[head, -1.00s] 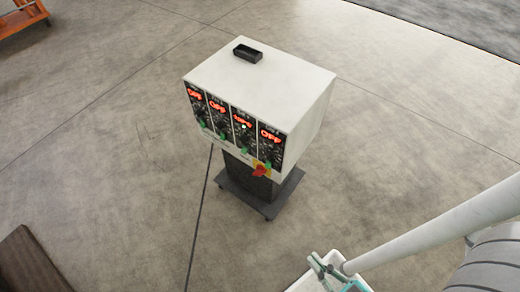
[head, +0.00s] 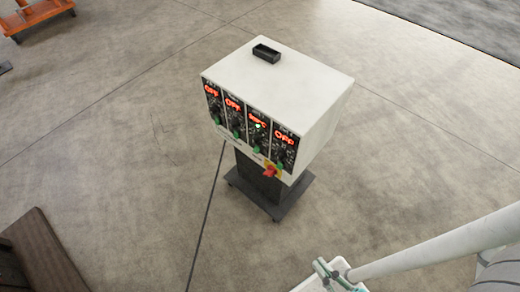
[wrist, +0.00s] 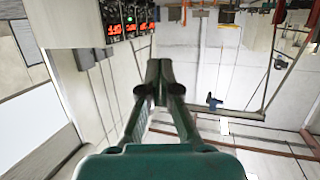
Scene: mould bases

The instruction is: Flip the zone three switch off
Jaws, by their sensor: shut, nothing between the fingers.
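The white controller box (head: 285,80) stands on a dark wheeled pedestal, its front carrying several zone panels side by side. The third panel from the left has a lit red display (head: 257,120) that does not read OFF, with a bright green light below it. The other displays read OFF. A green zone three switch (head: 256,150) sits at the foot of that panel; its lever position is too small to tell. My gripper (head: 322,270) is low in the head view, well apart from the box. In the wrist view its fingers (wrist: 158,75) are together and empty; the panels show at the top left.
A red and yellow rotary switch (head: 271,169) projects at the box's lower right front. A black tray (head: 266,54) lies on top. The pedestal base (head: 275,207) juts out below. An orange cart (head: 40,14) and a brown slab (head: 45,255) are at the left.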

